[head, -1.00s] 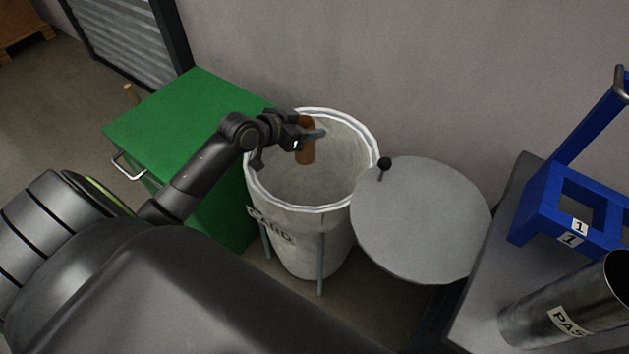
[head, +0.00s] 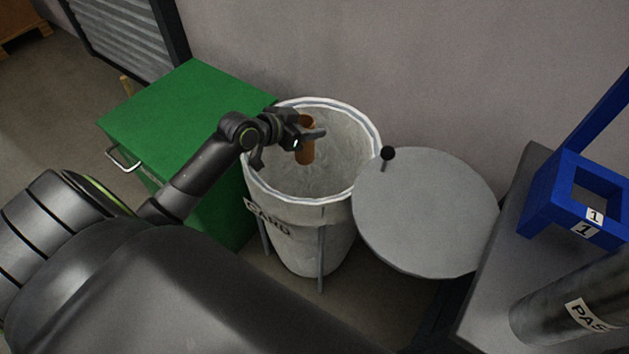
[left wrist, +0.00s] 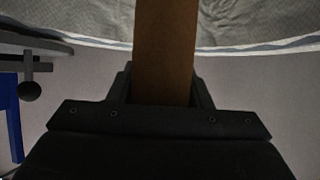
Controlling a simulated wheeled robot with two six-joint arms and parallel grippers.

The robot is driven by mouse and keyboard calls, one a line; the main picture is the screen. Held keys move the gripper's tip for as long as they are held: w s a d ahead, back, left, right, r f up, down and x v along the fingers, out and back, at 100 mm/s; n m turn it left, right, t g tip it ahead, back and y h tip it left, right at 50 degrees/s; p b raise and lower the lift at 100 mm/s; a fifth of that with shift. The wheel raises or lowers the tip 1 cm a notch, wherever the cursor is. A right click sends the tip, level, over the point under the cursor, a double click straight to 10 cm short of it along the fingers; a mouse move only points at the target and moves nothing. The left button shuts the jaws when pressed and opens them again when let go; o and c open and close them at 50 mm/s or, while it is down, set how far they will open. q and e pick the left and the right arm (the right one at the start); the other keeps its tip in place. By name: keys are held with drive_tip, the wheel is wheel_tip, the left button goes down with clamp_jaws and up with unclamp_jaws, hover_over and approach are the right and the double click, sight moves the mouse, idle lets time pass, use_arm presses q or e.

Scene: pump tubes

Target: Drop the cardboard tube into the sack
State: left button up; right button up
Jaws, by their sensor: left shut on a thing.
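The cardboard tube (head: 306,152) is brown and hangs roughly upright over the mouth of the sack. My left gripper (head: 306,136) is shut on it, above the sack's opening. In the left wrist view the tube (left wrist: 165,50) stands between the two fingers. The sack (head: 322,230) is whitish, open at the top and held in a round frame with legs; its rim also shows in the left wrist view (left wrist: 250,48). A label on its front is partly readable. My right gripper is not seen.
A round grey lid (head: 425,215) with a black knob (head: 388,153) is beside the sack on the right. A green cabinet (head: 180,105) stands on the left. At right, a grey table (head: 500,290) bears a blue stand (head: 560,195) and a metal cylinder (head: 555,318).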

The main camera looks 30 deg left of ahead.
use_arm(q)
drive_tip(key=o, duration=1)
drive_tip(key=shift+o, duration=0.2)
drive_tip(key=shift+s+a+r, duration=0.1)
drive_tip(key=shift+s, duration=0.1)
drive_tip(key=p+v, duration=0.5)
drive_tip(key=v, duration=1.2)
drive_tip(key=shift+p, duration=0.3)
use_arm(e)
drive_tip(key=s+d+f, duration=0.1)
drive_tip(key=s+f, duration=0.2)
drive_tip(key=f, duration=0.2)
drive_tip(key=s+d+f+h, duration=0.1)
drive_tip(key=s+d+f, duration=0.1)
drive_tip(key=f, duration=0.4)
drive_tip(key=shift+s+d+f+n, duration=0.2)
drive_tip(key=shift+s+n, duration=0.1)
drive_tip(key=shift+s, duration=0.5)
